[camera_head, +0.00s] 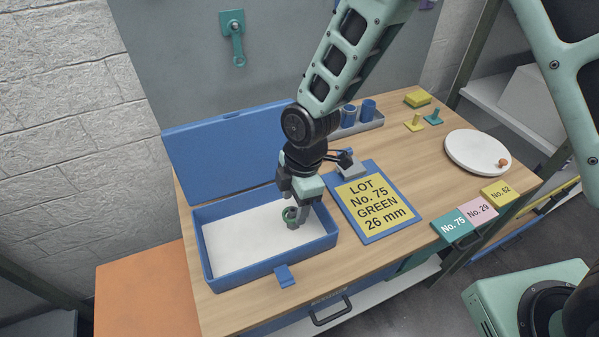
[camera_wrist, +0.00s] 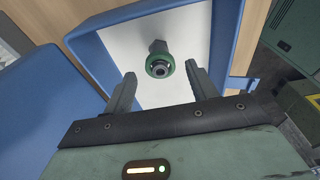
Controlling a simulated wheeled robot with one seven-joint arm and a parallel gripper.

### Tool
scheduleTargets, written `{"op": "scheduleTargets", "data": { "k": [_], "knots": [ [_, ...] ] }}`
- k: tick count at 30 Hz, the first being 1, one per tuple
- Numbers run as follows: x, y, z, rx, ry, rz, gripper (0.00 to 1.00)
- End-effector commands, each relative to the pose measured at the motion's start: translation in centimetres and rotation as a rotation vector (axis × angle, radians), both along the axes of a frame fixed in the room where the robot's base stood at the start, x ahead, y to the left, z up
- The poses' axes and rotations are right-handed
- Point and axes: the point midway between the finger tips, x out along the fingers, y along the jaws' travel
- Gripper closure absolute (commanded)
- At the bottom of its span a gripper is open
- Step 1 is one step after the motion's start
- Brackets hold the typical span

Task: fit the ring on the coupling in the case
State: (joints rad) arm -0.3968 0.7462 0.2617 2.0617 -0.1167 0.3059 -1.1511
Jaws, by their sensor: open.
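The open blue case (camera_head: 207,262) with a white floor lies at the left of the table, lid raised behind. A green ring (camera_head: 287,213) is at the right part of the case. In the wrist view the green ring (camera_wrist: 151,70) encircles the near end of a dark grey coupling (camera_wrist: 158,46). How far down it sits cannot be told. My gripper (camera_head: 297,218) reaches down into the case and partly hides them. In the wrist view my gripper (camera_wrist: 160,69) is open, with a finger on each side of the ring and visible gaps between.
A blue-framed card (camera_head: 378,203) reading "LOT No. 75 GREEN 26 mm" lies right of the case. Behind it is a grey tray (camera_head: 365,126) with blue cylinders. A white round plate (camera_head: 470,151) and numbered labels (camera_head: 452,224) are at the right.

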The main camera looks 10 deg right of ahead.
Motion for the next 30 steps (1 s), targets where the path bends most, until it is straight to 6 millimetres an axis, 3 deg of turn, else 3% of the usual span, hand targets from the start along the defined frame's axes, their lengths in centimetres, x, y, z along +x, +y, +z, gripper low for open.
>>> {"op": "scheduleTargets", "data": {
  "k": [18, 24, 30],
  "knots": [
    [0.6, -1.9, 13.1, 0.002, -0.005, -0.003, 0.43],
    [0.7, -2.3, 15.6, 0.001, -0.003, 0.000, 0.43],
    [0.7, -2.4, 16.4, 0.001, -0.002, 0.000, 0.43]
  ]
}}
